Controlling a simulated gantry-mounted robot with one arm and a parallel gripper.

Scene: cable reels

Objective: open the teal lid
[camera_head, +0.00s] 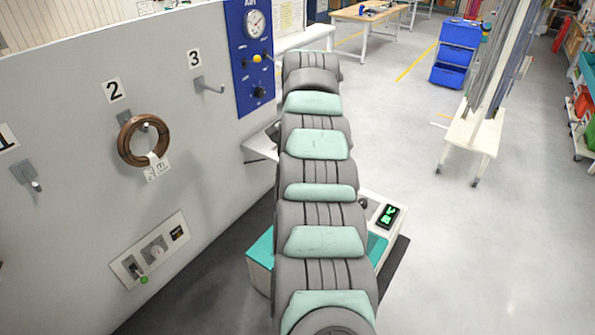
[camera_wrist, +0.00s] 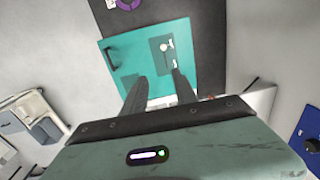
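The teal lid (camera_wrist: 132,43) shows in the wrist view as a flat, square panel and looks closed. A dark bar handle (camera_wrist: 109,58) is on its left side, and a grey plate with a pale round knob (camera_wrist: 168,46) is on its right. My gripper (camera_wrist: 159,75) is open and empty, with its two dark fingers apart over the lid's near part. I cannot tell the height between fingertips and lid. In the head view the teal lid (camera_head: 260,249) shows only at the sides of my arm, which hides most of it and my gripper.
A white unit with a green-lit display (camera_head: 388,216) adjoins the lid. The grey wall at left carries numbered hooks, a copper coil (camera_head: 143,140) on hook 2, a switch panel (camera_head: 150,250) and a blue gauge panel (camera_head: 250,50). Floor at right is clear up to a white cart (camera_head: 473,133).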

